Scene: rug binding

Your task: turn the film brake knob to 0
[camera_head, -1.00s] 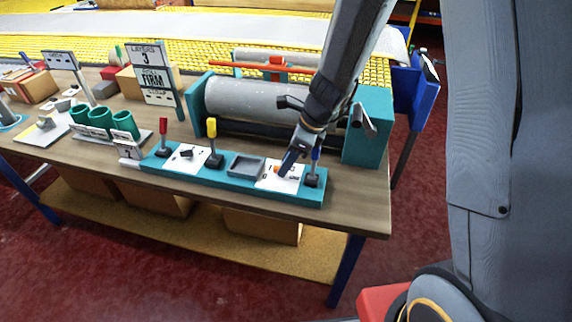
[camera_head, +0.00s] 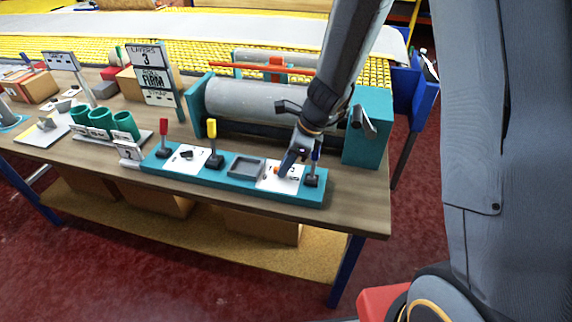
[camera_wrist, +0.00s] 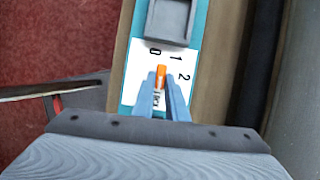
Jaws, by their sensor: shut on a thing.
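The film brake knob is the orange knob (camera_wrist: 160,72) on a white dial plate (camera_wrist: 138,88) marked 0, 1 and 2. In the wrist view my gripper (camera_wrist: 160,88) is shut on it, one finger on each side. The knob's visible orange end lies up the picture, close to the 0 and left of the 1 and 2. The fingers hide its lower part and some of the plate's print. In the head view the knob (camera_head: 277,172) shows as a small orange spot beside my gripper (camera_head: 285,171).
The teal control panel (camera_head: 226,184) also bears a grey tray (camera_head: 246,168), a red lever (camera_head: 164,132), a yellow lever (camera_head: 212,130) and a blue lever (camera_head: 315,157) close right of my gripper. A large grey roller (camera_head: 245,100) stands behind. The bench's front edge is clear.

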